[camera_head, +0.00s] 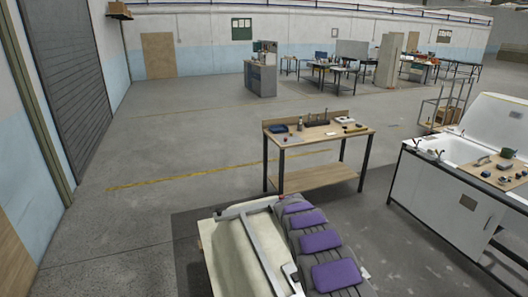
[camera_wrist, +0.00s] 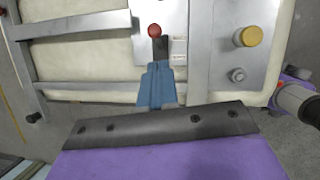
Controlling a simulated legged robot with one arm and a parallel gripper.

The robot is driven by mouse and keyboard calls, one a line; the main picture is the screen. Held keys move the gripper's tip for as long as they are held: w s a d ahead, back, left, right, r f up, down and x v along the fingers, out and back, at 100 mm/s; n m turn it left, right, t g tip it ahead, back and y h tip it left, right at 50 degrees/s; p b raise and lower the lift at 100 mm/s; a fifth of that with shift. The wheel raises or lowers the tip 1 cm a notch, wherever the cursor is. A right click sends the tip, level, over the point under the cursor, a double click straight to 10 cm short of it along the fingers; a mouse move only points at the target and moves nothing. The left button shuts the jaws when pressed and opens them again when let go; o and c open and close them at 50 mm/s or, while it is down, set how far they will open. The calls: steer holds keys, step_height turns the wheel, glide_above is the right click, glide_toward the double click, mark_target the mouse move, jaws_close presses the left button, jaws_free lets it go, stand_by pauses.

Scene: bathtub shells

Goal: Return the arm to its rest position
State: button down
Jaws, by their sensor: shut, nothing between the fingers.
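My gripper (camera_wrist: 157,70) shows in the wrist view as blue fingers in front of a dark bolted bar and a purple body. The fingers are shut with nothing between them. They point at a small red ball knob (camera_wrist: 155,30) on a dark stem, fixed to a metal plate. Whether the fingertips touch the stem is unclear. In the head view, a cream shell (camera_head: 233,254) with a metal frame lies low in the middle. A cream surface (camera_wrist: 85,68) with metal bars also lies below my gripper in the wrist view. I cannot make out my gripper in the head view.
A yellow knob (camera_wrist: 248,36) and a bolt (camera_wrist: 237,75) stand up right of my fingers. A wooden-topped workbench (camera_head: 337,135) stands beyond the shell. Open floor (camera_head: 120,225) lies at the left.

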steer(key=s+d+r+m+g+b, duration=0.1)
steer(key=s+r+m+b, duration=0.1)
steer(key=s+r+m, duration=0.45)
steer(key=s+d+r+m+g+b, duration=0.1)
steer(key=s+r+m+b, duration=0.15)
steer(key=s, duration=0.75)
steer(key=s+d+r+m+b, duration=0.1)
steer(key=s+r+m, duration=0.2)
steer(key=s+r, duration=0.4)
steer(key=s+a+f+m+y+b, duration=0.1)
steer(key=s+a+m+b, duration=0.1)
steer(key=s, duration=0.9)
steer(key=s+a+f+m+g+y+b, duration=0.1)
steer(key=s+m, duration=0.4)
steer(key=s, duration=0.7)
steer(key=s+a+f+m+g+y+b, duration=0.1)
steer(key=s+a+f+m+b, duration=0.1)
steer(key=s, duration=1)
steer(key=shift+a+f+m+y+b, duration=0.35)
steer(key=shift+a+m+b, duration=0.3)
steer(key=shift+a+m, duration=0.45)
